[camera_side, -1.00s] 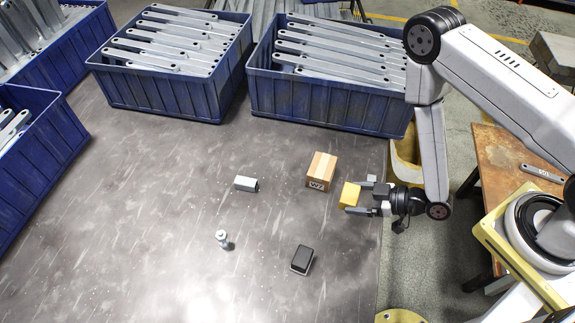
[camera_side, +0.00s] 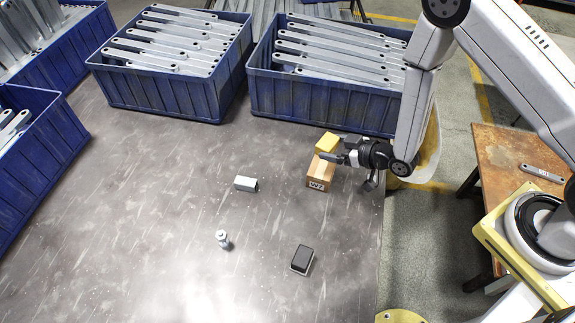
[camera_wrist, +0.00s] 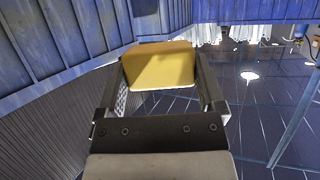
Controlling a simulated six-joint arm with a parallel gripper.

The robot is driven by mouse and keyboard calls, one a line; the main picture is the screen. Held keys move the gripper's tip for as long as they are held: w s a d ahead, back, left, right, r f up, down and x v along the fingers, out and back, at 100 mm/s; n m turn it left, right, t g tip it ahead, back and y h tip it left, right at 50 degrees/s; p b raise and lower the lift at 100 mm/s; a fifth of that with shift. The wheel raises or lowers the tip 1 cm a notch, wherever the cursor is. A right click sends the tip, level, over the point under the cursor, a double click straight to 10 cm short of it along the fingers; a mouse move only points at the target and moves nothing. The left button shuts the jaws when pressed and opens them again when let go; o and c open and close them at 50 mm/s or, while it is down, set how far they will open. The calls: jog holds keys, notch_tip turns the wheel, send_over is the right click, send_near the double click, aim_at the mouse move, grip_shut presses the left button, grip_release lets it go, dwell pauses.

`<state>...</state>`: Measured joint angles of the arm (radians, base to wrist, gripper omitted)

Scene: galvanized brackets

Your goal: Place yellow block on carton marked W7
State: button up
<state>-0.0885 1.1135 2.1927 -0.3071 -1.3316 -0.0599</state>
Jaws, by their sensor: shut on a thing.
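The yellow block (camera_side: 327,142) is held by my gripper (camera_side: 335,150), which is shut on it. In the wrist view the yellow block (camera_wrist: 160,68) sits between the two fingers. The carton marked W7 (camera_side: 317,179) stands on the grey table, its label facing the front. In the side view the block appears just behind and above the carton's top, with a finger crossing in front of the carton's upper part. I cannot tell whether block and carton touch. The carton is not clearly seen in the wrist view.
A blue crate (camera_side: 315,101) of metal brackets stands close behind the carton, with another blue crate (camera_side: 165,92) to its left. A small grey metal piece (camera_side: 246,184), a bolt (camera_side: 223,239) and a black box (camera_side: 302,259) lie on the table. The left middle is clear.

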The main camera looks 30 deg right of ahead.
jog(key=shift+w+r, duration=0.25)
jog(key=shift+w, duration=0.2)
jog(key=shift+f, duration=0.15)
send_over(329, 170)
jog(key=shift+w+f, duration=0.15)
jog(key=shift+f, duration=1.95)
jog(key=shift+f, duration=1.75)
jog(key=shift+f, duration=0.1)
jog(key=o, duration=1.1)
